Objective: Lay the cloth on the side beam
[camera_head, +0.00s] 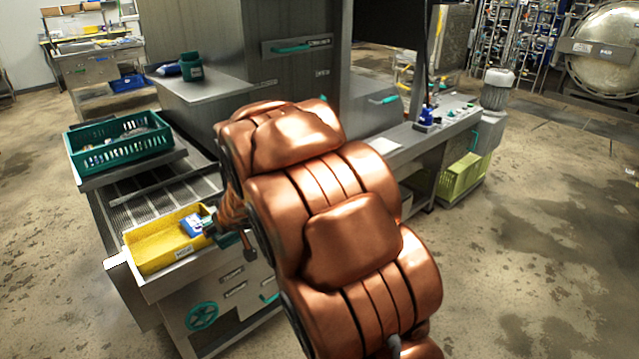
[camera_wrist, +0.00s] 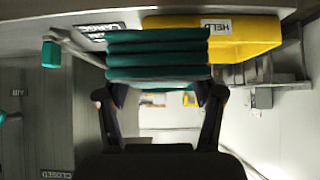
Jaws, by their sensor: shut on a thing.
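A teal, ribbed, folded-looking cloth (camera_wrist: 157,52) lies across the fingertips of my gripper (camera_wrist: 160,90) in the wrist view. The two dark fingers stand on either side below it and are shut on it. In the head view my copper-coloured arm hides most of the gripper; a small teal patch (camera_head: 228,239) shows beside the yellow bin, probably the cloth. A pale metal beam (camera_head: 168,286) runs along the near side of the conveyor frame, below the bin; I cannot tell for certain that it is the side beam. The cloth appears apart from it.
The yellow bin (camera_head: 150,250) holds a blue-and-white item (camera_head: 193,225) and also shows in the wrist view (camera_wrist: 245,38). A teal crate (camera_head: 118,140) stands behind it. A teal handwheel (camera_head: 202,316) is on the front panel. Open floor lies at the left.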

